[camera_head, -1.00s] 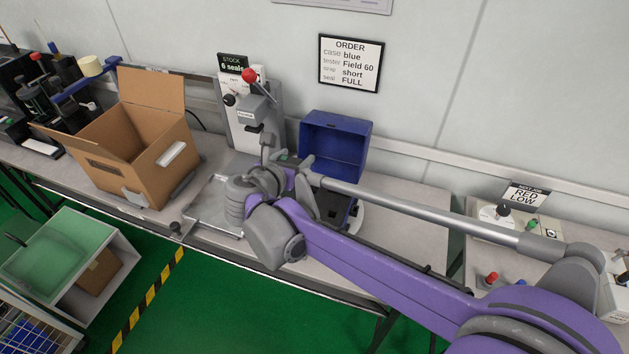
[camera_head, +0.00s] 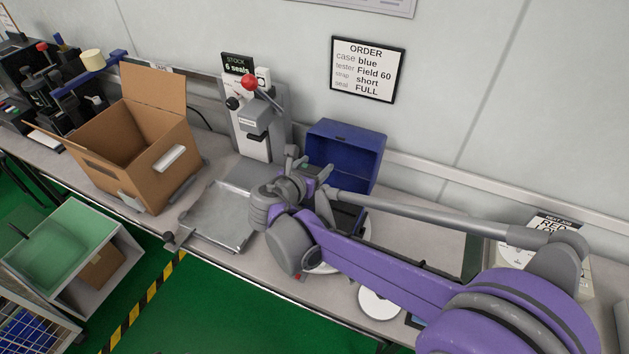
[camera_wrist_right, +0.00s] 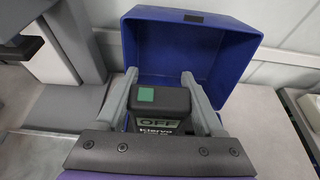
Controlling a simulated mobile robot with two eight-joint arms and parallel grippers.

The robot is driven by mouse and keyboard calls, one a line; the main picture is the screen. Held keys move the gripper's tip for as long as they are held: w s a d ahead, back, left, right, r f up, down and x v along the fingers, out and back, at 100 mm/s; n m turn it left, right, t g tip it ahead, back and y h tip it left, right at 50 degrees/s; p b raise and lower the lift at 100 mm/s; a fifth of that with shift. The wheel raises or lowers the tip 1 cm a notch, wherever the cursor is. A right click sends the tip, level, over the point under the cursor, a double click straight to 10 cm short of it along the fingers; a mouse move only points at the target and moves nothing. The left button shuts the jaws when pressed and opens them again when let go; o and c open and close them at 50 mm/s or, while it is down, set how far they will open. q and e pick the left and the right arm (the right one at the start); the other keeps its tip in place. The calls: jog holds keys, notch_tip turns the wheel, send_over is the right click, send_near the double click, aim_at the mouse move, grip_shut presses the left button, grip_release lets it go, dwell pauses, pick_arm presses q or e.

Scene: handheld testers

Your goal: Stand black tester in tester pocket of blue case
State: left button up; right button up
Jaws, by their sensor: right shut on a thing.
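The blue case (camera_head: 345,158) stands open on the bench with its lid raised; the lid also fills the top of the right wrist view (camera_wrist_right: 188,45). My right gripper (camera_head: 310,167) is in front of the lid, over the case's base. In the right wrist view its two fingers are shut on the sides of the black tester (camera_wrist_right: 176,101), which has a green square and a panel reading OFF. The tester's lower end and the tester pocket are hidden, so I cannot tell whether it is inside the pocket. My left gripper is not in view.
A grey press (camera_head: 258,118) with a red knob stands left of the case, behind a bare metal plate (camera_head: 212,218). An open cardboard box (camera_head: 148,165) is farther left. A white disc (camera_head: 380,303) lies near the front edge. An order sign (camera_head: 367,69) hangs behind.

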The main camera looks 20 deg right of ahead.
jog(key=shift+f, duration=2)
jog(key=shift+f+b, duration=0.1)
jog(key=shift+b, duration=0.25)
jog(key=o, duration=1.5)
jog(key=shift+s+a+r, duration=0.1)
jog(key=shift+a+r, duration=0.1)
jog(key=shift+r, duration=0.05)
jog(key=v, duration=1.1)
jog(key=shift+r+p, duration=0.2)
jog(key=shift+p, duration=0.25)
jog(key=shift+s+a, duration=0.1)
